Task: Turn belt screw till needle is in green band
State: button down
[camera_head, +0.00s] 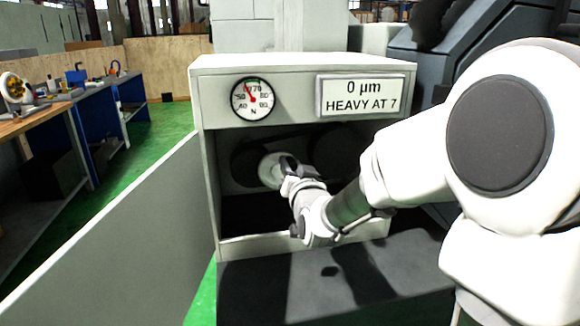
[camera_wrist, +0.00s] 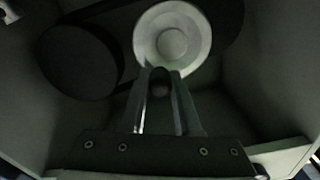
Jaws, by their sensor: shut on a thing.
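The round gauge (camera_head: 253,100) on the front of the white housing has a red needle pointing up and slightly left. A small green band (camera_head: 254,80) sits at the top of its dial. The needle tip looks near the band's left edge; whether it is inside is too small to tell. My gripper (camera_head: 284,168) reaches into the open housing. In the wrist view my gripper (camera_wrist: 161,75) is shut on the belt screw (camera_wrist: 160,90), a small round end mostly hidden between the fingers. A pale round pulley (camera_wrist: 172,38) is just behind the fingertips.
A dark belt pulley (camera_wrist: 80,62) lies left of the pale one. The housing walls (camera_wrist: 280,70) enclose my gripper closely. A sign (camera_head: 361,95) reads "0 µm HEAVY AT 7". An open door panel (camera_head: 110,235) stands at left, and a workbench (camera_head: 40,118) is farther back.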

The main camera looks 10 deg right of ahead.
jog(key=m, duration=0.3)
jog(key=shift+d+f+b, duration=0.35)
jog(key=shift+d, duration=0.05)
jog(key=shift+d+f+m+b, duration=0.15)
jog(key=shift+f+m, duration=0.1)
jog(key=shift+m, duration=0.6)
jog(key=shift+d+f+m+b, duration=0.1)
jog(key=shift+f+m+b, duration=0.1)
jog(key=shift+m, duration=0.65)
jog(key=c, duration=0.6)
grip_release()
jog(key=shift+s, duration=0.15)
